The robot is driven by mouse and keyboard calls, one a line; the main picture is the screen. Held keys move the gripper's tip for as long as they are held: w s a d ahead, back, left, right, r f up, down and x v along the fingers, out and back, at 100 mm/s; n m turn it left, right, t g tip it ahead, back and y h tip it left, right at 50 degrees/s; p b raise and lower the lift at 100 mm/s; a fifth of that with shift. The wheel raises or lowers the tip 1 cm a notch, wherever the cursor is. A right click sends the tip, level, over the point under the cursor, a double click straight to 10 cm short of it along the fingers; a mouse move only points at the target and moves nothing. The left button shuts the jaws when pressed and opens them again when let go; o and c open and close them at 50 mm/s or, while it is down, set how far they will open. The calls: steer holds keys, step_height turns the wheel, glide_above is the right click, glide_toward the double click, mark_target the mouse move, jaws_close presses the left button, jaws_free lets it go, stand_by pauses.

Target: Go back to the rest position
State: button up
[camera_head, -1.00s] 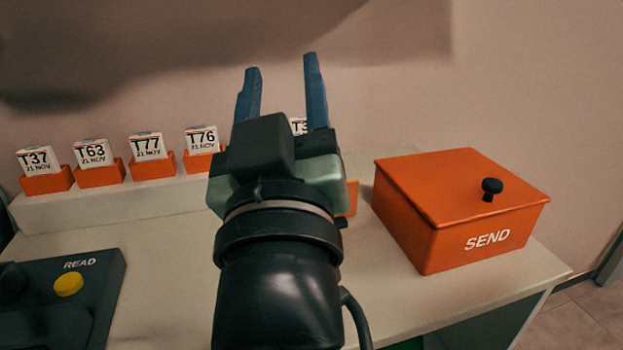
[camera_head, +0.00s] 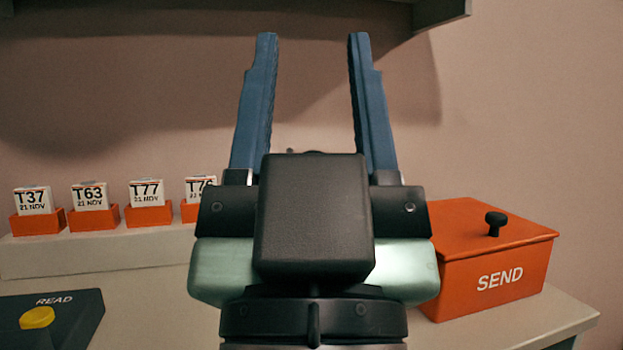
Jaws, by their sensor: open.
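My gripper (camera_head: 313,105) is in the middle of the head view. Its two blue fingers point up and stand wide apart, with only the bare wall seen between them. It is open and holds nothing. My gripper's body hides the middle of the table and part of the row of labelled blocks.
White blocks T37 (camera_head: 33,200), T63 (camera_head: 90,196) and T77 (camera_head: 146,193) stand in orange holders on a white ledge (camera_head: 100,254); another is partly hidden. A dark READ device (camera_head: 72,320) is front left. A closed orange SEND box (camera_head: 495,275) is at right. A shelf (camera_head: 440,12) hangs above.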

step_height(320, 180, up, 37)
steer(key=p, duration=3.5)
steer(key=shift+f+p, duration=0.15)
steer(key=shift+p, duration=0.15)
steer(key=shift+a, duration=0.1)
